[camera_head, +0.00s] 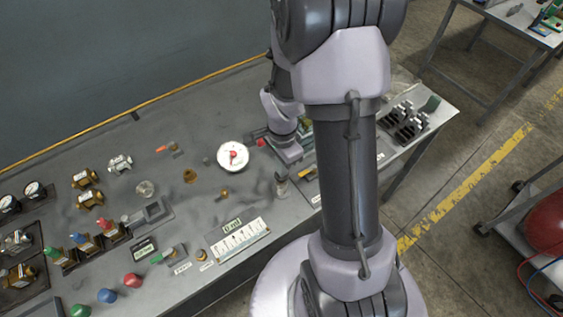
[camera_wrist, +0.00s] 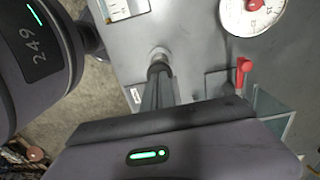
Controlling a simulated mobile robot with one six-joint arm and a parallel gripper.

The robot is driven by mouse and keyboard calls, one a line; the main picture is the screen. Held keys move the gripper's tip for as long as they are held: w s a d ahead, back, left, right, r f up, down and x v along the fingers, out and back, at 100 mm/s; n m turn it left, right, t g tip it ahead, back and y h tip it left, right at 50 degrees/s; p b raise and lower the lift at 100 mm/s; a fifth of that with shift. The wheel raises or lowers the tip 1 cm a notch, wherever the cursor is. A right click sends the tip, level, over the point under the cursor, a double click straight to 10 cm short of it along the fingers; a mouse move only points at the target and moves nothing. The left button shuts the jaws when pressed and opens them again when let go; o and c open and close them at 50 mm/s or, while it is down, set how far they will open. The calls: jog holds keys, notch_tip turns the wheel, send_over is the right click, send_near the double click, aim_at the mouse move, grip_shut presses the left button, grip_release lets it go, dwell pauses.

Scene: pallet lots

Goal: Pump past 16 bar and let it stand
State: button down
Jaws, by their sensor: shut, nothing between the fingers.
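A round white gauge (camera_head: 233,155) with a red centre lies on the grey bench in the head view. It shows part cut off at the upper right of the wrist view (camera_wrist: 250,14); its reading is too small to tell. A red handle (camera_wrist: 243,70) stands beside my gripper in the wrist view. My gripper (camera_wrist: 159,70) is shut and empty, its fingers together. Their tips are at or just over a small pale round knob (camera_wrist: 158,53); I cannot tell whether they touch. In the head view my arm hides much of the equipment there.
A white marked card (camera_head: 238,238) lies near the bench's front edge. Brass fittings (camera_head: 90,198), coloured knobs (camera_head: 107,295) and small gauges fill the left side. A dark rack (camera_head: 405,125) stands at the right end. A cart with a red tank (camera_head: 546,222) is on the floor.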

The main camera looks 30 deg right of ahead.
notch_tip(320, 180, up, 14)
jog(key=p, duration=0.4)
jog(key=shift+f, duration=0.25)
jog(key=shift+w+b, duration=0.15)
jog(key=shift+b, duration=0.3)
jog(key=r+b, duration=0.1)
jog(key=b, duration=0.1)
jog(key=r+b, duration=0.2)
jog(key=b, duration=0.1)
jog(key=shift+a+r, duration=0.2)
jog(key=shift+a, duration=0.15)
jog(key=shift+s, duration=0.2)
notch_tip(320, 180, down, 14)
jog(key=b, duration=0.5)
jog(key=shift+d, duration=0.1)
